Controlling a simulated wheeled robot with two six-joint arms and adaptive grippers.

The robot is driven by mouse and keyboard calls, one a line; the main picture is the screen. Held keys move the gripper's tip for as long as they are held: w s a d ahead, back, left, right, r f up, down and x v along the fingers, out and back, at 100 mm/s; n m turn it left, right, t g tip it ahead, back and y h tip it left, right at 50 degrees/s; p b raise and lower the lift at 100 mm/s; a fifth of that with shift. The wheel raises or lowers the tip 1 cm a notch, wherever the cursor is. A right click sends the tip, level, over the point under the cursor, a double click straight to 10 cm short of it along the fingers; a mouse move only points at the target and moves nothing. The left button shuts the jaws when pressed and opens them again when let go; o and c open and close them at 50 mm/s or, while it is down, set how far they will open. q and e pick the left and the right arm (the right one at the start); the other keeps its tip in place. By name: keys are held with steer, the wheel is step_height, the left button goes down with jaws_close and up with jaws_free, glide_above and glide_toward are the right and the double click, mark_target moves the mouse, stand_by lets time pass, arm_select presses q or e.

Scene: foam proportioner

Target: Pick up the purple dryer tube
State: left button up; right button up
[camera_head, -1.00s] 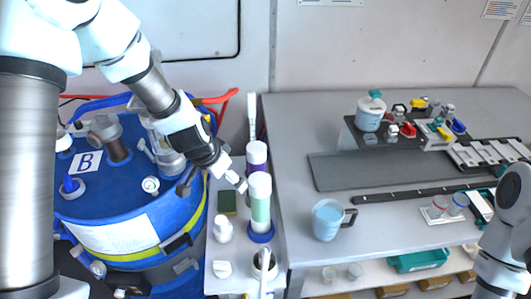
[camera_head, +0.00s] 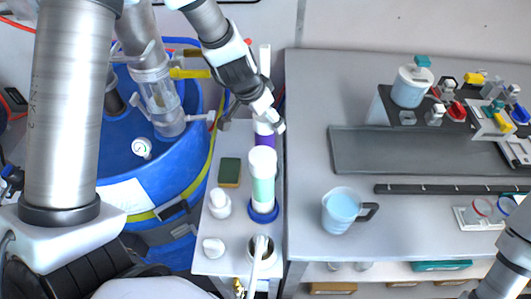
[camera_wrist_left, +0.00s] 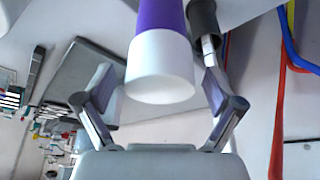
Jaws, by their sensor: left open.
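The purple dryer tube (camera_head: 265,140) stands upright on the narrow white side shelf, behind a white and green tube (camera_head: 263,178) that hides its lower part. My left gripper (camera_head: 252,126) is open and is at the tube's upper end. In the left wrist view, the tube's purple body and white end (camera_wrist_left: 160,66) lie between the two spread fingers of my left gripper (camera_wrist_left: 157,88), with gaps visible on both sides. Part of my right arm shows at the right edge of the head view, but its gripper is not seen.
A blue drum (camera_head: 150,215) stands left of the shelf. A jug (camera_head: 341,210) stands on the grey table to the right.

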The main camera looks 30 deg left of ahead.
arm_select(q)
steer(key=shift+x, duration=1.2)
steer(key=shift+s+a+r, duration=0.1)
steer(key=shift+s+r, duration=0.1)
steer(key=shift+r, duration=0.05)
jaws_close()
